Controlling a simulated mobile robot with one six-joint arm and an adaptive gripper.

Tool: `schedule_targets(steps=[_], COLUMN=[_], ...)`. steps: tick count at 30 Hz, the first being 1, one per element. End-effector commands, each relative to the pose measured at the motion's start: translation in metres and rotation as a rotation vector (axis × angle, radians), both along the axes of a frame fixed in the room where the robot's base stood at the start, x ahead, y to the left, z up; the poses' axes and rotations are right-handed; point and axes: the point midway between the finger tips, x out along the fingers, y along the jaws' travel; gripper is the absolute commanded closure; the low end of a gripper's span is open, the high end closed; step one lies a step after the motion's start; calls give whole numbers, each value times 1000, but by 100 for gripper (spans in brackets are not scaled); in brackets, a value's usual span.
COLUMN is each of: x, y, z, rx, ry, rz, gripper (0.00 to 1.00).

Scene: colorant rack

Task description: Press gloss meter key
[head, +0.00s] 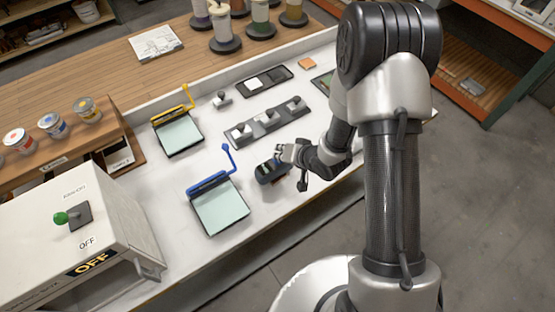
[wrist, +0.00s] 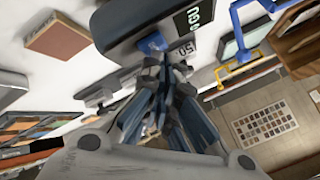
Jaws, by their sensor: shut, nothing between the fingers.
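The gloss meter (head: 268,173) is a small dark box on the white bench, left of and below my gripper (head: 284,152) in the head view. In the wrist view the gloss meter (wrist: 130,22) fills the top centre, with a dark display showing green characters, a blue key (wrist: 152,43) and a white label reading 50. My gripper (wrist: 160,66) is shut and empty, its fingertips close to the blue key. I cannot tell whether they touch it.
A blue-handled panel (head: 220,207) lies left of the meter, a yellow-handled one (head: 179,134) behind it. A grey three-knob strip (head: 267,124) stands behind the meter. A white box marked OFF (head: 105,235) is at the left. The bench's front edge is close.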

Motion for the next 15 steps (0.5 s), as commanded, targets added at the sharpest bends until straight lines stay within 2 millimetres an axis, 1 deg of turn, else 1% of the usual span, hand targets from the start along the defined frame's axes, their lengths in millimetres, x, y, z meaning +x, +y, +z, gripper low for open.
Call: schedule_targets(steps=[15], x=[0], y=[0], z=[-6], rx=[0], ry=[0], rz=[0], gripper=[100])
